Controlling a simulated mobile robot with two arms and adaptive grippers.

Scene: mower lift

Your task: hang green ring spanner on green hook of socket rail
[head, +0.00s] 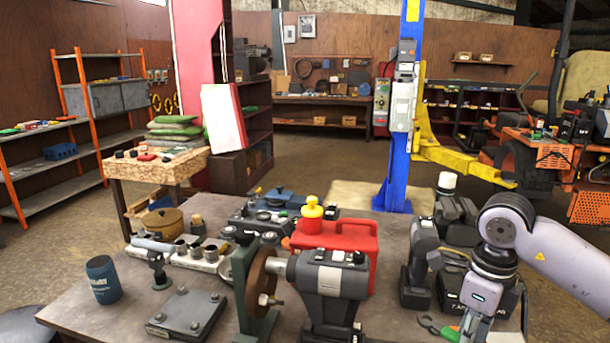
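A small green ring-ended tool (429,323), which looks like the green ring spanner, lies on the workbench at the front right. Its right end is beside my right gripper (468,333). That gripper points down at the bottom edge of the view, and its fingers are too hidden to show whether they are open or touching the tool. A metal rail with several sockets (196,258), possibly the socket rail, lies on the left half of the bench. I cannot make out a green hook on it. My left gripper is not in view.
A bench grinder (328,282) and a red fuel can (343,243) fill the middle of the bench. A black cordless tool (417,264) stands left of my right arm. A blue cup (103,279) and a flat metal plate (187,313) are at the left.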

